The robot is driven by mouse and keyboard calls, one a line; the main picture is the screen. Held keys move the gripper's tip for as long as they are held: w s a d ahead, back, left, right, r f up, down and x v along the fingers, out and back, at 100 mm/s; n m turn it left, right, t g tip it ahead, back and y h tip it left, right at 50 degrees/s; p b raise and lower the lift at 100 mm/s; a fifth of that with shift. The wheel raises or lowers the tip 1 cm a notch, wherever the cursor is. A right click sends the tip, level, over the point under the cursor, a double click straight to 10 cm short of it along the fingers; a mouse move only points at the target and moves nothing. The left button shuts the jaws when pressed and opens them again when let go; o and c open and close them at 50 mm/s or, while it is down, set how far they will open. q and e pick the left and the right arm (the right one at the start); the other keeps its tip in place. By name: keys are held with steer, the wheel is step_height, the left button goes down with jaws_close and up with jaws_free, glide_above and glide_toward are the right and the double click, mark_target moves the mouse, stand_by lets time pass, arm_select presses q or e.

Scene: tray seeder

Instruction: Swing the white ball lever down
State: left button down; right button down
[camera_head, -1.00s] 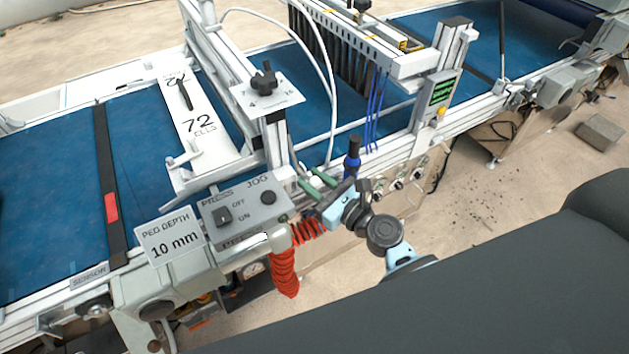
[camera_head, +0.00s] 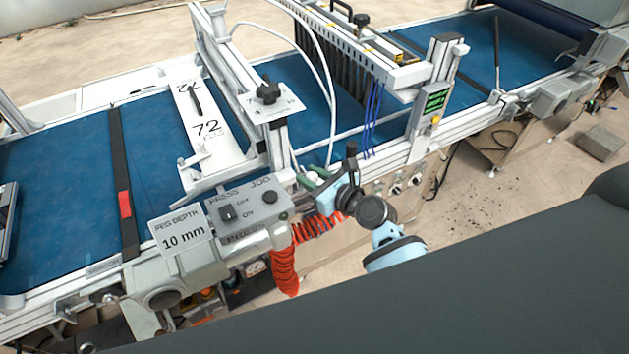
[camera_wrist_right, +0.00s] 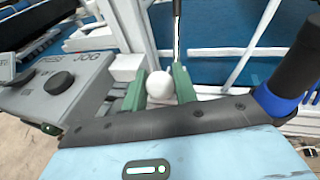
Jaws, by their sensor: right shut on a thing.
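The white ball (camera_wrist_right: 160,85) of the lever shows in the right wrist view between the two green fingers of my right gripper (camera_wrist_right: 160,91). The fingers are shut on it, one on each side. In the head view my right gripper (camera_head: 315,180) is at the machine's front side, just right of the press and jog box (camera_head: 244,214). My left gripper is not in view.
Red coiled hose (camera_head: 284,268) hangs below the box. A white upright post (camera_head: 275,140) stands behind. A tray edge (camera_head: 8,225) shows at far left on the blue belt (camera_head: 60,170).

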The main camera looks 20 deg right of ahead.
steer(key=shift+w+a+r, duration=0.1)
steer(key=shift+w+r, duration=0.05)
steer(key=shift+r, duration=0.1)
steer(key=c, duration=1.1)
jaws_free()
steer(key=shift+s+d, duration=0.25)
steer(key=shift+s, duration=0.05)
steer(key=v, duration=0.7)
steer(key=shift+s+r, duration=0.1)
steer(key=shift+r, duration=0.05)
